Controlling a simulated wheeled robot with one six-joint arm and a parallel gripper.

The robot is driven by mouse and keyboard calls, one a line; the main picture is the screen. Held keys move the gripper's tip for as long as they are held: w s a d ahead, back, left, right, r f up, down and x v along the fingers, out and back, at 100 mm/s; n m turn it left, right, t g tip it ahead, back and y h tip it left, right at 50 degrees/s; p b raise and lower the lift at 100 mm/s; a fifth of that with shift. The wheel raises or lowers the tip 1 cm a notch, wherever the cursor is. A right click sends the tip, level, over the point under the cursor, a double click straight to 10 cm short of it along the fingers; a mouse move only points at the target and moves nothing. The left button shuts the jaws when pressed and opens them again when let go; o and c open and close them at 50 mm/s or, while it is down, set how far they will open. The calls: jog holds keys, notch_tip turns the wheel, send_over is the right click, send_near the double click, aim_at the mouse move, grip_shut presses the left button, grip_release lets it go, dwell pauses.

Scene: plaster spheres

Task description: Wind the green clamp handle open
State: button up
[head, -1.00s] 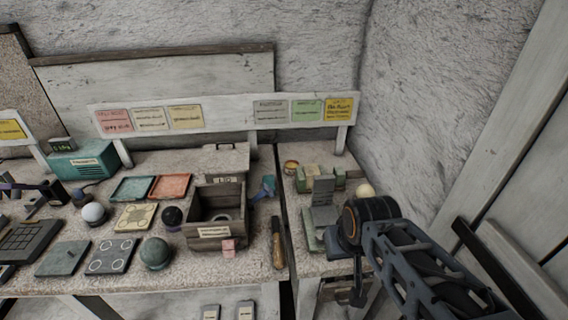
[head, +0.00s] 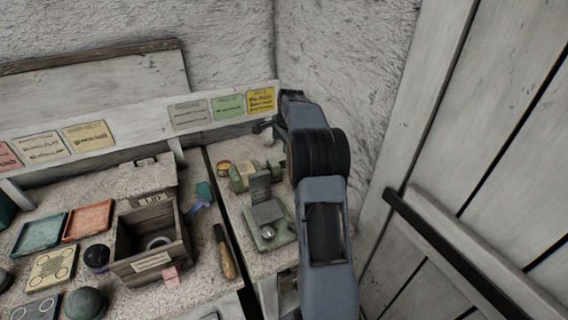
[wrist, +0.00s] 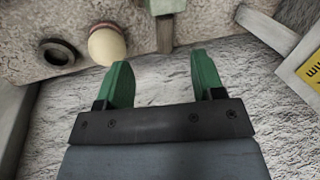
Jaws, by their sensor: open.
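The green clamp (head: 237,178) is on the right-hand bench, behind a grey-green stand (head: 268,236). I cannot make out its handle in the head view; my arm covers the area to the right of the clamp. The bar lies just beyond the fingertips, and I see no contact. In the head view my gripper is at the back of this bench, below the yellow card.
A cream ball (wrist: 107,43) and a dark ring (wrist: 58,53) lie near the left finger. A yellow card (wrist: 310,68) is on the rail at right. A wooden bin (head: 150,240) stands left of the gap between benches. A plank wall (head: 460,130) closes the right side.

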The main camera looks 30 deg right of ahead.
aim_at(285, 164)
jog(key=shift+m, duration=0.7)
jog(key=d+x, duration=0.1)
jog(key=x, duration=0.4)
jog(key=p+x, duration=0.1)
jog(key=x, duration=0.4)
jog(key=d+p+x, duration=0.1)
jog(key=x, duration=0.4)
jog(key=shift+w+d+f, duration=0.25)
jog(key=shift+d+f, duration=0.05)
jog(key=shift+d, duration=0.1)
jog(key=c, duration=0.9)
jog(key=shift+f+b, duration=0.25)
jog(key=shift+b, duration=0.35)
jog(key=b, duration=0.2)
jog(key=t+b, duration=0.1)
jog(key=shift+s+f+t+b, duration=0.1)
jog(key=shift+f+t+b, duration=0.15)
jog(key=shift+t+b, duration=0.1)
jog(key=t+b, duration=0.2)
jog(key=b, duration=0.4)
jog(key=shift+s+r+t+h+b, duration=0.1)
jog(key=shift+r+t+h+b, duration=0.25)
jog(key=shift+b, duration=0.85)
